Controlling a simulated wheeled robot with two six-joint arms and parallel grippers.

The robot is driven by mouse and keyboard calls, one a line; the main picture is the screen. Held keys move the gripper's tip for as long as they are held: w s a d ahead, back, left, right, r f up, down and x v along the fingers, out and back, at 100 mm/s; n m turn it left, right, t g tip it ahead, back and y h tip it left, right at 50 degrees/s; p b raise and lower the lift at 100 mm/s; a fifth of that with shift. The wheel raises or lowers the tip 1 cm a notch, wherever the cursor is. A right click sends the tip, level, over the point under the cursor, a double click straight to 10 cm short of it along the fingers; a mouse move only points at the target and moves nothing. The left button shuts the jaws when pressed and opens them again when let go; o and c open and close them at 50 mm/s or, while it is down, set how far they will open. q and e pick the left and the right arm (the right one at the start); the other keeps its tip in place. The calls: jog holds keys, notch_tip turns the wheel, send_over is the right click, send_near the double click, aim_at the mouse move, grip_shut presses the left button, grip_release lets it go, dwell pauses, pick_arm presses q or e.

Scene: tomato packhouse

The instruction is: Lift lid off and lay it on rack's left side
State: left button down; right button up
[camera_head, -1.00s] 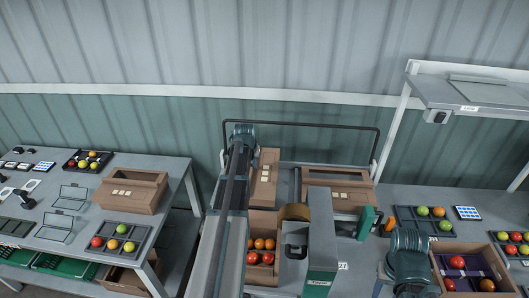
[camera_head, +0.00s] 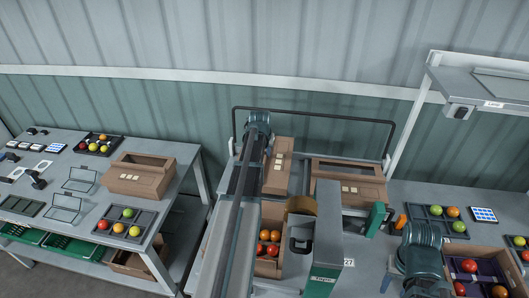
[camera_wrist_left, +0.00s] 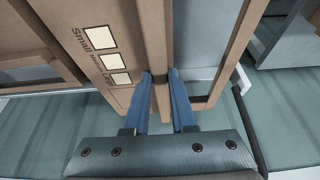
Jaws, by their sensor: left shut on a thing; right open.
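A brown cardboard lid (camera_head: 281,160) with three pale label squares shows beside my left wrist at the back of the middle bench. In the left wrist view its labelled panel (camera_wrist_left: 100,45) fills the upper left. My left gripper (camera_wrist_left: 160,76) is shut on the lid's cardboard edge, with a blue finger on each side. In the head view my left gripper (camera_head: 252,150) is mostly hidden by its own arm. Below it an open carton (camera_head: 271,209) holds red and orange tomatoes. My right gripper (camera_head: 420,285) is open at the lower right, its fingers mostly hidden.
A dark rail rack (camera_head: 315,115) spans the back of the bench. Another brown carton (camera_head: 348,170) stands right of the lid. A grey and green machine (camera_head: 327,240) stands in front. The left table holds a carton (camera_head: 140,180) and a tray of tomatoes (camera_head: 145,224).

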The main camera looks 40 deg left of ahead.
pick_arm(q)
notch_tip(320, 180, down, 3)
jog(key=shift+b, duration=1.2)
notch_tip(320, 180, down, 2)
jog(key=b, duration=0.2)
jog(key=shift+s+d+f+b, duration=0.1)
jog(key=shift+s+f+b, duration=0.05)
jog(key=shift+f+b, duration=0.15)
jog(key=shift+s+d+b, duration=0.15)
jog(key=shift+s+b, duration=0.05)
jog(key=shift+b, duration=0.1)
